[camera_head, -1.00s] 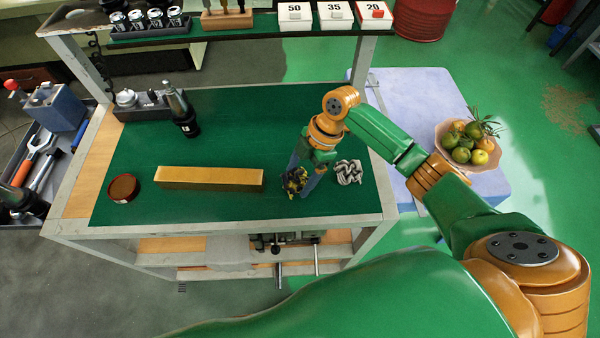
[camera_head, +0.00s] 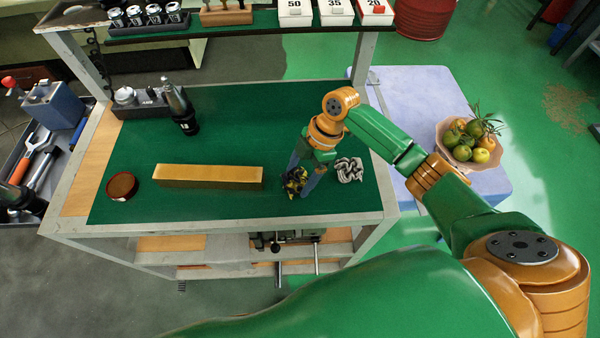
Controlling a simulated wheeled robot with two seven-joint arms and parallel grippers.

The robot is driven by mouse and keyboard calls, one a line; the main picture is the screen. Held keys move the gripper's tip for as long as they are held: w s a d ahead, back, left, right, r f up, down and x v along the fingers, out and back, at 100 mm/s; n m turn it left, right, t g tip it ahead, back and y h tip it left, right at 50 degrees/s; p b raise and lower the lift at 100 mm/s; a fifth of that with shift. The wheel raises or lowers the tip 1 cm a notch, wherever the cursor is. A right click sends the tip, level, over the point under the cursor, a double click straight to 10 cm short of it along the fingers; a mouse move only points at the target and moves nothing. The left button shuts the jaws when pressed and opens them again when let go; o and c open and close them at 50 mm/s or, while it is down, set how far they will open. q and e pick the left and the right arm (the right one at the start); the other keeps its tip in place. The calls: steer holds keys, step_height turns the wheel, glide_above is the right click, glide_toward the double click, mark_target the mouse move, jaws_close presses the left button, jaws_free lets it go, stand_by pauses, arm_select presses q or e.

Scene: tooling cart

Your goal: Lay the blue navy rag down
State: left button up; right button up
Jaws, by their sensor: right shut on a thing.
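The navy rag (camera_head: 292,184), dark with yellow patches, is a small crumpled bundle at the right front part of the green cart top (camera_head: 220,206). My right gripper (camera_head: 302,187) points down over the cart and is shut on the rag. The rag is low, at or just above the mat; I cannot tell whether it touches. The fingers hide part of it. A grey and white striped rag (camera_head: 349,170) lies crumpled just right of the gripper. My left gripper is not in view.
A long yellow-topped block (camera_head: 210,177) lies left of the gripper, with a round brown-red tin (camera_head: 122,186) beyond it. A black tool holder (camera_head: 187,123) stands at the back left. A fruit bowl (camera_head: 447,140) sits on the pale box at right. The mat behind the gripper is clear.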

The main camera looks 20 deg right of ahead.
steer(key=o, duration=1.1)
steer(key=shift+c, duration=0.2)
